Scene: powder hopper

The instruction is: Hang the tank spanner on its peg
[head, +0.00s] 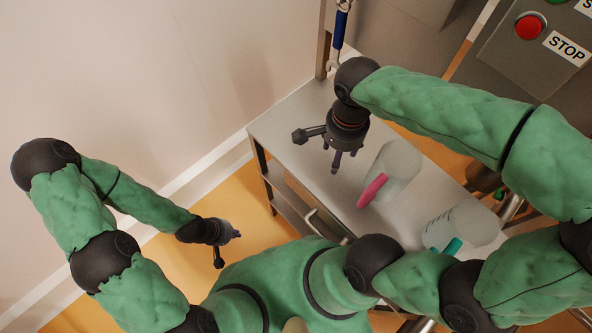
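The tank spanner (340,30) has a blue handle and a metal open jaw at its lower end. It hangs upright beside a metal post at the top of the head view. Its upper end is cut off by the picture edge, so I cannot see the peg. My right gripper (343,160) is over the bench below the spanner, apart from it. Its fingers point down, spread and empty. My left gripper (231,236) is off to the left over the floor, far from the spanner. It is small and dark, and its finger opening is unclear.
A steel bench (292,128) stands below my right arm. On it are a clear jug with a pink handle (372,190) and another with a teal handle (452,246). A red stop button (529,27) is on a grey panel at top right. The bench's left end is bare.

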